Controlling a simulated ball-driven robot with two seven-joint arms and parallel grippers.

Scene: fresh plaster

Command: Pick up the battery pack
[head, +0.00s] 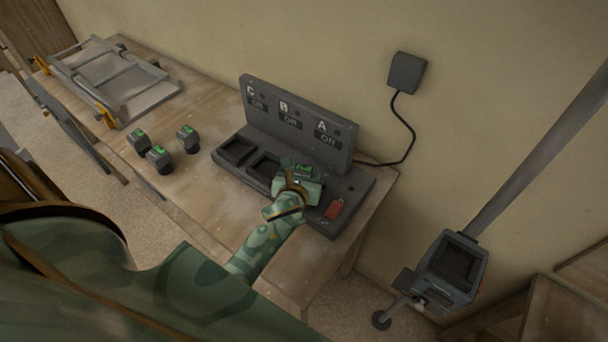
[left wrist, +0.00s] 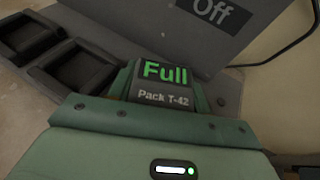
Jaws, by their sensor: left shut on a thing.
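The battery pack (head: 303,168) is dark with a green "Full" label. In the left wrist view the pack (left wrist: 165,84) also reads "Pack T-42". My left gripper (head: 296,184) is shut on it, over the right-hand part of the charger (head: 225,150). The gripper hides the pack's lower part and the bay below, so I cannot tell whether the pack still sits in the bay. The charger's upright panel is marked C, B and A, each reading "Off". The left and middle bays look empty. My right gripper is not in view.
Three small packs with green labels (head: 158,155) stand on the bench (head: 215,208) to the left. A folded metal frame (head: 120,85) lies beyond them. A red tag (head: 334,209) is on the charger. A tool with an empty socket (head: 452,262) stands right of the bench.

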